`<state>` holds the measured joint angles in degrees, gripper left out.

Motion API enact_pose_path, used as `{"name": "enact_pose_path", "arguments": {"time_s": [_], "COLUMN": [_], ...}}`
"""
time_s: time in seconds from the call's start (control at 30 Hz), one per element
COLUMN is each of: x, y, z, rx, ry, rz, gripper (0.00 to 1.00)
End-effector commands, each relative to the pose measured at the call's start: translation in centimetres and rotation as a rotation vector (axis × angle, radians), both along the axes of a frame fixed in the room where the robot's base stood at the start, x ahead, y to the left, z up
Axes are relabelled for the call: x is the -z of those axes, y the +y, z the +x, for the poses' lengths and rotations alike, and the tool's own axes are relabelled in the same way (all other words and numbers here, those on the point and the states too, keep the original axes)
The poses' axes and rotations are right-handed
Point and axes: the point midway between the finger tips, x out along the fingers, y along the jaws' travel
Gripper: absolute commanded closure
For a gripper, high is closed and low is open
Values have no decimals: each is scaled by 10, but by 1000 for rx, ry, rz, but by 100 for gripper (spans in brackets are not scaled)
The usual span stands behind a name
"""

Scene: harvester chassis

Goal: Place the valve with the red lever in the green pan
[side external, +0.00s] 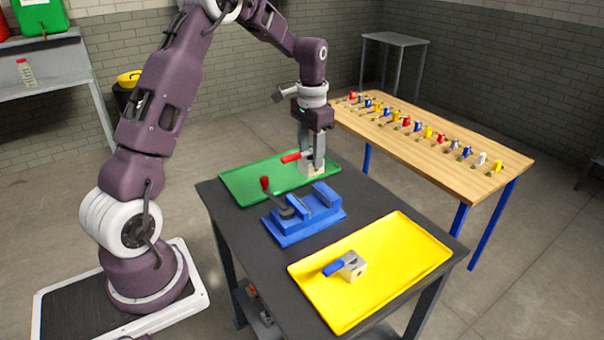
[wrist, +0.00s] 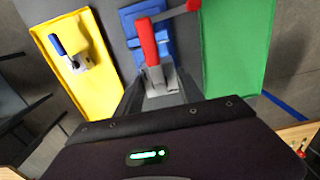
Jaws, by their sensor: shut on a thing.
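My gripper (side external: 314,160) points down and is shut on the valve with the red lever (side external: 313,170). In the wrist view the red lever (wrist: 149,42) points away from the gripper, with the grey valve body (wrist: 162,82) between the fingers (wrist: 158,92). The green pan (side external: 250,184) lies at the table's far side. The valve overlaps the pan's right end in the side view, but the wrist view puts the green pan (wrist: 238,45) to the right of the valve. The valve looks held up; its exact height is unclear.
A blue vise (side external: 305,216) with a red-knobbed handle stands between the pans. The yellow pan (side external: 400,235) holds a valve with a blue lever (side external: 349,266). A wooden table (side external: 440,160) with a row of small coloured valves stands behind at right.

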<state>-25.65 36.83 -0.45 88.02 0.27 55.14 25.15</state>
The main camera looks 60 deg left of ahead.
Motion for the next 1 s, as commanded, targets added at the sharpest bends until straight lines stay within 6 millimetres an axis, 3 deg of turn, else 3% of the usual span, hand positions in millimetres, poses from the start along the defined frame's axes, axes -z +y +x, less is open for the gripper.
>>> {"name": "enact_pose_path", "arguments": {"time_s": [0.3, 0.43, 0.57, 0.7, 1.0], "x": [24, 31, 45, 79, 124], "y": [129, 167, 179, 180, 179], "z": [-18, -32, -38, -38, -38], "rx": [-10, -6, -2, 0, 0], "ry": [0, -2, 1, 2, 1], "rz": [0, 1, -1, -2, -1], "gripper": [100, 100, 100, 100, 100]}}
